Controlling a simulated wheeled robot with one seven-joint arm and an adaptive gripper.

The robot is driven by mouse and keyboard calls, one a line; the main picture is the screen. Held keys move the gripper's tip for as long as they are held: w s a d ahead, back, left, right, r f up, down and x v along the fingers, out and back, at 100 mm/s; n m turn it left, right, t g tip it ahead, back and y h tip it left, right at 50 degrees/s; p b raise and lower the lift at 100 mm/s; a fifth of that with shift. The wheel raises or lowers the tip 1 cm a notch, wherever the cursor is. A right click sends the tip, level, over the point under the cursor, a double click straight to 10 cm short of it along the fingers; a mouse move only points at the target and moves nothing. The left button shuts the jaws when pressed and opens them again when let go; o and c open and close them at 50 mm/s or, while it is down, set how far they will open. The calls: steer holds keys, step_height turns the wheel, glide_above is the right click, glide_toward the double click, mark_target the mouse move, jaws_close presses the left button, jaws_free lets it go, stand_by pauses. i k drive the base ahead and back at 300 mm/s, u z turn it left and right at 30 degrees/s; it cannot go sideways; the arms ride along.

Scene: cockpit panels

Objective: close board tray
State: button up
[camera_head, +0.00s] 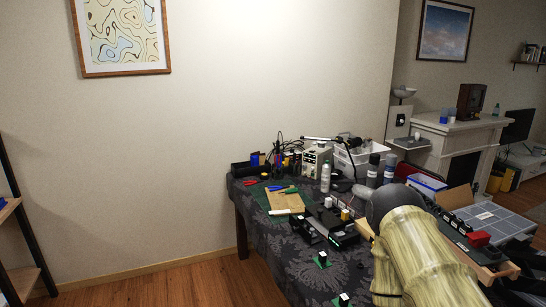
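A large pale yellow-green, ribbed shape with a dark rounded end fills the lower right; it appears to be my own arm. It covers part of the table. My gripper's fingers cannot be made out. No board tray can be named for certain. A low black device (337,235) with small white and yellow blocks on top sits on the table left of my arm. Whether any part of it is slid out is too small to tell. A wooden-edged black panel with a red block (479,239) lies right of my arm, partly hidden by it.
The table (285,250) has a dark patterned cloth. A green mat (270,203) with a tan board, tools, bottles and a white bin (362,152) crowd its back. A grey compartment box (497,222) is at right. Small green-based pieces (322,260) stand near the front. Floor at left is clear.

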mark_target(297, 227)
steer(key=u, duration=0.15)
steer(key=k, duration=0.4)
steer(key=u, duration=0.75)
steer(key=i, duration=1.25)
steer(key=z, duration=0.3)
